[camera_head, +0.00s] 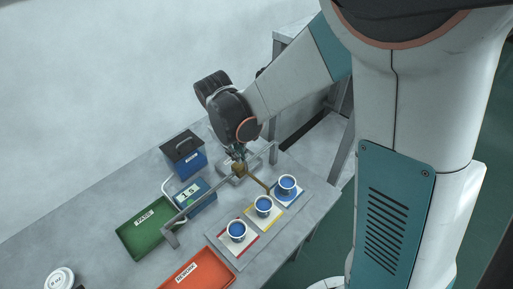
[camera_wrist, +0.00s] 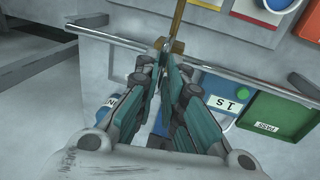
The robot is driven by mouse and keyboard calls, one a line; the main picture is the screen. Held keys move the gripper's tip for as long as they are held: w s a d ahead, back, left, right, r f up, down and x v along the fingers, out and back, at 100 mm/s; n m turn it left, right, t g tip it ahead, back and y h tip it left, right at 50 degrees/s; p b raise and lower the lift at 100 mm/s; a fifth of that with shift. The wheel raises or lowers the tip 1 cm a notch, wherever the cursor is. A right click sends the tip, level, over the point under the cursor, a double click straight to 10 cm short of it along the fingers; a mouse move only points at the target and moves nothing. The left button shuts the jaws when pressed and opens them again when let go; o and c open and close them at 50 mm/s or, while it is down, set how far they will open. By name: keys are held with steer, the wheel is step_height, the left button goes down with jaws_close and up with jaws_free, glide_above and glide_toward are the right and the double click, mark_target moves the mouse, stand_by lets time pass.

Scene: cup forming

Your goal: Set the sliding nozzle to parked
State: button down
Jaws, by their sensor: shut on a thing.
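The sliding nozzle is a brass carriage (camera_head: 239,170) on a grey rail (camera_head: 190,211), with a thin brass spout (camera_head: 258,183) reaching toward the cups. The spout's end appears between the yellow-pad cup (camera_head: 263,205) and the blue-pad cup (camera_head: 287,184); its exact height is unclear. My gripper (camera_head: 238,155) is above the carriage. In the wrist view, my gripper (camera_wrist: 166,52) is shut at the brass nozzle (camera_wrist: 177,44), which is partly hidden by the fingers. The rail (camera_wrist: 225,67) runs to both sides of it.
A third cup (camera_head: 237,231) stands on a red-edged pad. A blue box with a display (camera_head: 194,195), a dark-lidded blue box (camera_head: 184,152), a green PASS tray (camera_head: 147,226) and a red REWORK tray (camera_head: 196,276) stand around the rail. A white round item (camera_head: 60,279) is at lower left.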

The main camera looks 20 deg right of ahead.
steer(key=s+a, duration=0.4)
steer(key=a, duration=0.3)
steer(key=s+a, duration=0.4)
steer(key=a, duration=0.3)
steer(key=s+a, duration=0.4)
steer(key=a, duration=0.3)
steer(key=shift+s+a+b, duration=0.35)
steer(key=c, duration=1.7)
jaws_free()
steer(key=shift+a, duration=0.2)
steer(key=shift+w+d, duration=0.1)
steer(key=shift+d, duration=0.1)
